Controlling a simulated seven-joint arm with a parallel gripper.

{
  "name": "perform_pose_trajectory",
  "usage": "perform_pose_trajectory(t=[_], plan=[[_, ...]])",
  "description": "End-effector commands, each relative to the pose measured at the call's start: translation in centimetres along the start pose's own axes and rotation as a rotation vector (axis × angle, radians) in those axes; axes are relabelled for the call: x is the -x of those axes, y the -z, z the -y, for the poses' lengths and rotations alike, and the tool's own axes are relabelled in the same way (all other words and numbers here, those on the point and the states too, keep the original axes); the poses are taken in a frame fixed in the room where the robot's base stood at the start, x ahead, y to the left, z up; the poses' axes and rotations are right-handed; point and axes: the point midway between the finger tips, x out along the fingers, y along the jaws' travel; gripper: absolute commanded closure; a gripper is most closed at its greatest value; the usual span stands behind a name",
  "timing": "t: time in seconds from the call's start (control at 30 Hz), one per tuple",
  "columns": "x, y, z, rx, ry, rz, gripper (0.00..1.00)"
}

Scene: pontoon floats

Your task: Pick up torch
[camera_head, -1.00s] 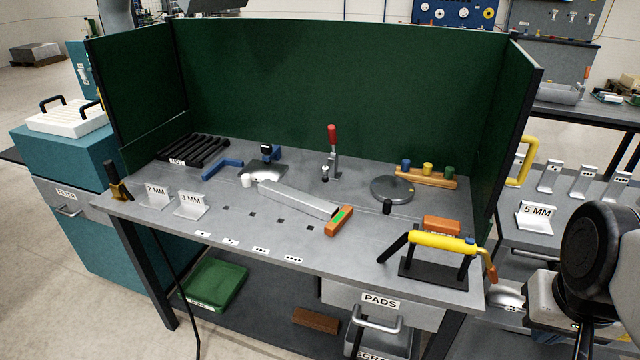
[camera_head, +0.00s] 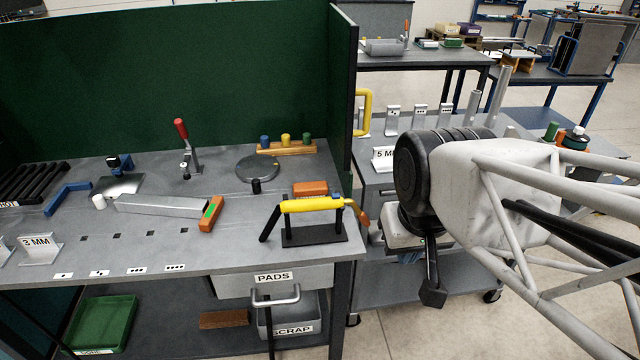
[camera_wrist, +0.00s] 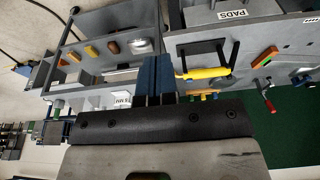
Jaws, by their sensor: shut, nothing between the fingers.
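The torch (camera_head: 312,204) has a yellow handle, a black end at left and an orange-brown end at right. It lies across a black stand (camera_head: 314,236) at the front right of the workbench. It also shows in the wrist view (camera_wrist: 207,72), where its yellow handle is right of my fingers. My gripper (camera_wrist: 156,60) shows there as two blue fingers, shut together and empty. They are apart from the torch. In the head view my arm is at the right, beyond the bench edge, and its fingers are mostly hidden.
A green screen (camera_head: 170,75) closes the back and right of the workbench (camera_head: 130,245). An orange block (camera_head: 310,188) lies just behind the torch. A grey cart (camera_head: 370,180) with a yellow handle stands to the right. A drawer marked PADS (camera_head: 274,278) is below the torch.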

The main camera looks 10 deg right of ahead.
Motion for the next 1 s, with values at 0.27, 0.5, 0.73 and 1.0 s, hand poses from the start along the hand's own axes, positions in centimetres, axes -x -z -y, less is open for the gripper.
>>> perform_pose_trajectory(t=[0.27,0.5,0.73,1.0], plan=[[0.00,0.00,0.00,0.000,0.000,0.000,1.00],[0.00,0.00,0.00,0.000,0.000,0.000,0.71],[0.00,0.00,0.00,0.000,0.000,0.000,0.36],[0.00,0.02,0.01,0.001,0.000,0.000,0.35]])
